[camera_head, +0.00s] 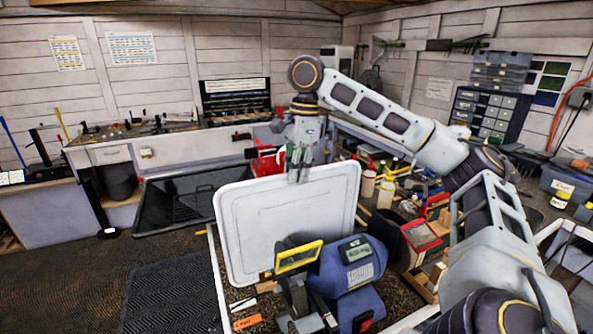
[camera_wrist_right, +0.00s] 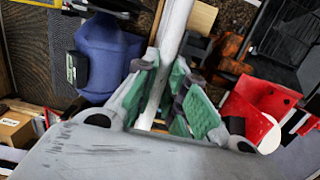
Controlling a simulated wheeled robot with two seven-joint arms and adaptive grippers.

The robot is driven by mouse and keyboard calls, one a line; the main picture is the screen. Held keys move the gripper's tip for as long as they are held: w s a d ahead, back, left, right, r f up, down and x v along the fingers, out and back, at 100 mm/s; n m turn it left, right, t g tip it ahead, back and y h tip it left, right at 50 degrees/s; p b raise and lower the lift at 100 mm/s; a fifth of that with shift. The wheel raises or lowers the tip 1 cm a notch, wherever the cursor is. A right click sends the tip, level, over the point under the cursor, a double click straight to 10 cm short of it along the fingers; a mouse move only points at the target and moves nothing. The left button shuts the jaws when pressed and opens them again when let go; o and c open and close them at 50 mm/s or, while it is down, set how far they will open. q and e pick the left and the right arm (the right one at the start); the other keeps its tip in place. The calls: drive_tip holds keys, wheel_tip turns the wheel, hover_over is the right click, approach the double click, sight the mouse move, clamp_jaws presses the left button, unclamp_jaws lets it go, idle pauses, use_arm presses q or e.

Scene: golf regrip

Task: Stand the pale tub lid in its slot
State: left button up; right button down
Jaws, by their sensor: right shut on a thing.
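The pale tub lid (camera_head: 288,217) is a large, light grey panel with rounded corners. It stands nearly upright, slightly tilted, at the middle of the head view. My right gripper (camera_head: 300,172) is above it and shut on its top edge. In the right wrist view the lid (camera_wrist_right: 174,38) shows edge-on as a pale strip between the green-padded fingers (camera_wrist_right: 165,98). The lid's lower right part is hidden behind a blue device. I cannot make out the slot, nor whether the lid's bottom edge touches anything. My left gripper is not in view.
A black tray (camera_head: 187,200) lies to the left. A red object (camera_wrist_right: 262,105) is near the fingers.

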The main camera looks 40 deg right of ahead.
drive_tip(key=shift+f, duration=1.4)
idle(1.8)
drive_tip(key=c, duration=1.4)
unclamp_jaws()
drive_tip(key=shift+s+d+r, duration=0.1)
drive_tip(key=shift+d+r, duration=0.1)
drive_tip(key=shift+r, duration=1.4)
drive_tip(key=shift+d+r, duration=0.15)
drive_tip(key=shift+r, duration=1.45)
drive_tip(key=shift+d+r, duration=0.1)
drive_tip(key=shift+r, duration=0.9)
drive_tip(key=shift+s+r, duration=0.1)
drive_tip(key=shift+r, duration=0.25)
drive_tip(key=shift+r, duration=0.45)
drive_tip(key=shift+d+r, duration=0.2)
drive_tip(key=shift+r, duration=0.65)
